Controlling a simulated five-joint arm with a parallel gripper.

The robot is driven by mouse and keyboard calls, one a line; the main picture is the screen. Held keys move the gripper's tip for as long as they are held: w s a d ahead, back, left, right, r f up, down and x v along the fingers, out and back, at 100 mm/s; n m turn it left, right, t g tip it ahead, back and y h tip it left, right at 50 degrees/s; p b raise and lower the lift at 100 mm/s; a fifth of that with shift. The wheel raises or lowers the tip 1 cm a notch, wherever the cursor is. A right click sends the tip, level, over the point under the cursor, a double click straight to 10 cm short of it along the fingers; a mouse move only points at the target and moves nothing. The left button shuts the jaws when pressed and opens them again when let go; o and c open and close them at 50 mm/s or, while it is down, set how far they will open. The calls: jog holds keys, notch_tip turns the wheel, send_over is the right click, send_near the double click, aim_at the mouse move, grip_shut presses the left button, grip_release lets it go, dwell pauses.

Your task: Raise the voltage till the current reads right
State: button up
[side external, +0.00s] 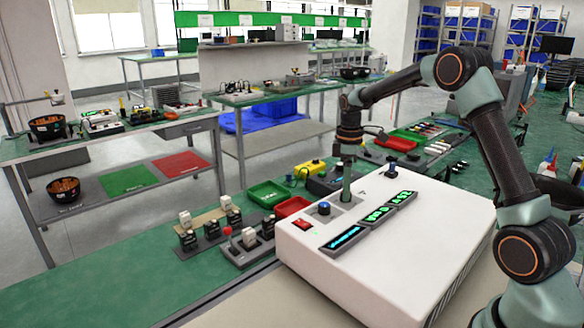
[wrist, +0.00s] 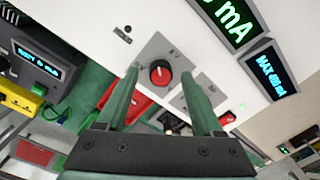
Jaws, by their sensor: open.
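The white power supply box (side external: 405,245) stands on the green bench. Its top has lit displays: a blue one (side external: 343,238) and green ones (side external: 376,215), too small to read in the side view. In the wrist view a green display (wrist: 226,18) shows a cut-off number ending in "0 mA", and a blue one (wrist: 270,75) seems to read "MAX" with a mA value.
A dark meter (wrist: 35,65) shows in the wrist view.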

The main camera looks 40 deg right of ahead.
jog(key=shift+f, duration=0.45)
jog(key=shift+c, duration=0.2)
grip_shut()
jog(key=shift+r+m, duration=0.1)
jog(key=shift+m, duration=2.8)
jog(key=shift+d, duration=0.15)
jog(key=shift+o, duration=0.2)
grip_release()
